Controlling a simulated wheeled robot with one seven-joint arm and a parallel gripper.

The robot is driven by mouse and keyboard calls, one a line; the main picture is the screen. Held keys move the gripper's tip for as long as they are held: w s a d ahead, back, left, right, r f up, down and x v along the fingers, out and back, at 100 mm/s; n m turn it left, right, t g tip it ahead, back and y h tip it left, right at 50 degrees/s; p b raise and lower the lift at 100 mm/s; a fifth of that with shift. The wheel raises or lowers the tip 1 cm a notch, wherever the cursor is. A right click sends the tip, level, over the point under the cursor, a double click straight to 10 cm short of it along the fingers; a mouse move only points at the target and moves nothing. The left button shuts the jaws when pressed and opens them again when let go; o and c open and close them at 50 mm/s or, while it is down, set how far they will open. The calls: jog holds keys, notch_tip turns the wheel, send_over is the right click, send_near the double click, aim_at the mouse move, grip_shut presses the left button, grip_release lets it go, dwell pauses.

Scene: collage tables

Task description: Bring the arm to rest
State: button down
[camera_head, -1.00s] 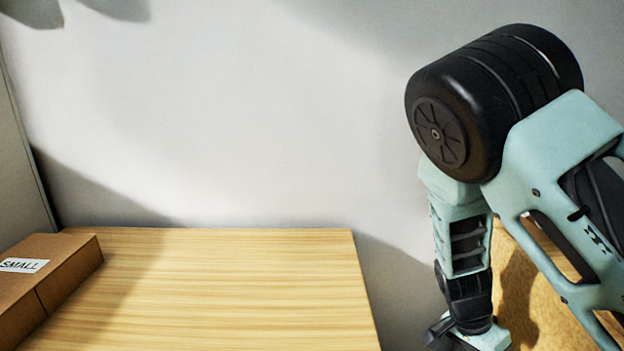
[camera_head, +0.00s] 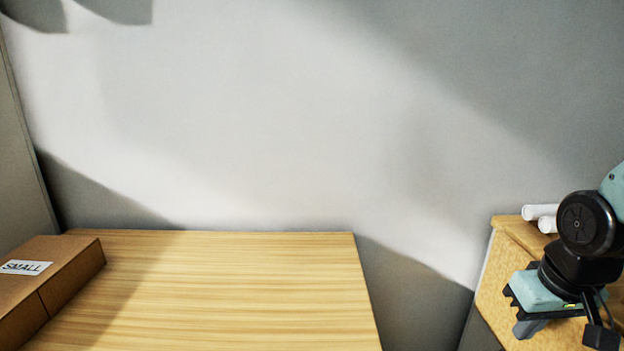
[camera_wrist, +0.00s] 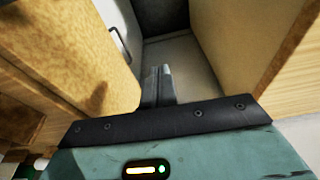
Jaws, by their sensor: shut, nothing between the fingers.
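My gripper shows at the right edge of the head view, with its teal and black wrist in front of the right-hand table (camera_head: 492,300). In the wrist view the two fingers of my gripper (camera_wrist: 158,86) are together, with nothing between them. They point down toward the gap between two wooden furniture pieces, over grey floor (camera_wrist: 190,70). My upper arm is mostly out of the head view.
White rolls (camera_head: 540,212) lie at the back of the right table. A gap separates the two tables.

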jog(key=s+a+r+n+g+p, duration=0.1)
jog(key=s+a+r+n+p, duration=0.3)
jog(key=a, duration=0.5)
jog(key=s+a+r+n+g+p, duration=0.1)
jog(key=s+a+r+n+p, duration=0.2)
jog(key=s+a+r, duration=0.3)
jog(key=s+a+p, duration=0.1)
jog(key=s+a, duration=0.2)
jog(key=shift+n+g+y, duration=0.3)
jog(key=shift+n, duration=0.1)
jog(key=shift+s+a+r, duration=0.1)
